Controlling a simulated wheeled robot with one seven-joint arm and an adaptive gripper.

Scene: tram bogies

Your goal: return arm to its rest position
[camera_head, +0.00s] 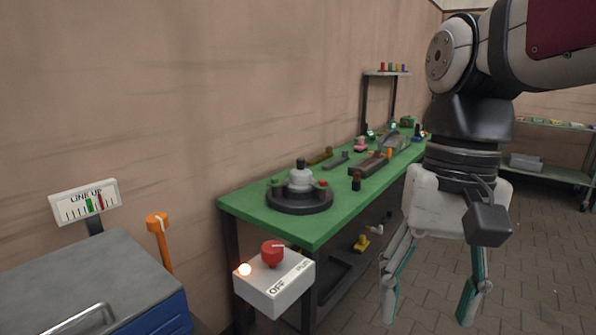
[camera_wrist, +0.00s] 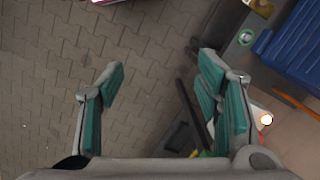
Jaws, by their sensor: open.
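My gripper (camera_head: 428,300) hangs pointing down at the right of the head view, in front of the green bench. Its two fingers with teal pads are spread wide apart, with nothing between them. In the wrist view my gripper (camera_wrist: 160,85) is also open and empty, with paved floor (camera_wrist: 140,45) below and between the fingers. My arm comes in from the upper right of the head view and bends down to the wrist.
A green workbench (camera_head: 250,210) with several parts runs along the wall. A white box with a red knob (camera_head: 272,252) and a lit lamp stands at its front corner. A blue cabinet (camera_head: 150,312) is at lower left. A shelf rack (camera_head: 550,150) stands far right. Floor at right is clear.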

